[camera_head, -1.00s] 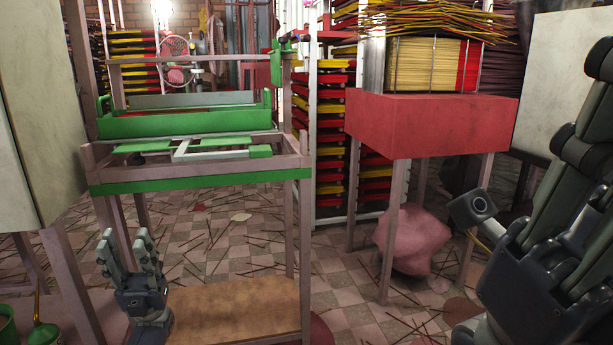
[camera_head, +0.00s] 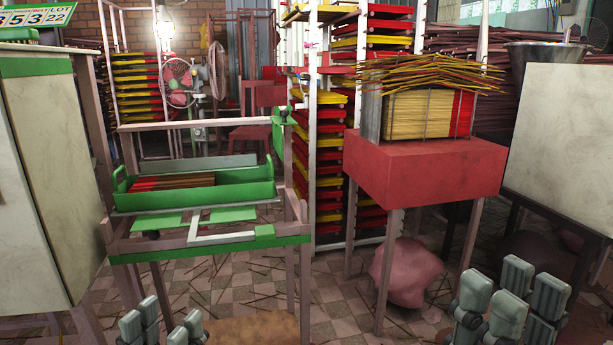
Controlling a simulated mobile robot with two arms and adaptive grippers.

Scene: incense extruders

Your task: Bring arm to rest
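My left gripper (camera_head: 164,330) shows at the bottom left edge of the head view. Its grey fingertips point up and stand apart, with nothing visible between them. My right gripper (camera_head: 511,300) is at the bottom right, fingers up and spread, also with nothing visible between them. The palms and both arms are mostly cut off by the lower edge. Neither gripper visibly touches the furniture.
A wooden frame with a green rail (camera_head: 210,248) stands ahead, bearing a green tray (camera_head: 240,193) of incense sticks. A red block table (camera_head: 425,165) holds a stick bundle (camera_head: 418,115). Pale boards (camera_head: 35,190) and (camera_head: 562,140) flank both sides. A pink sack (camera_head: 405,272) lies below.

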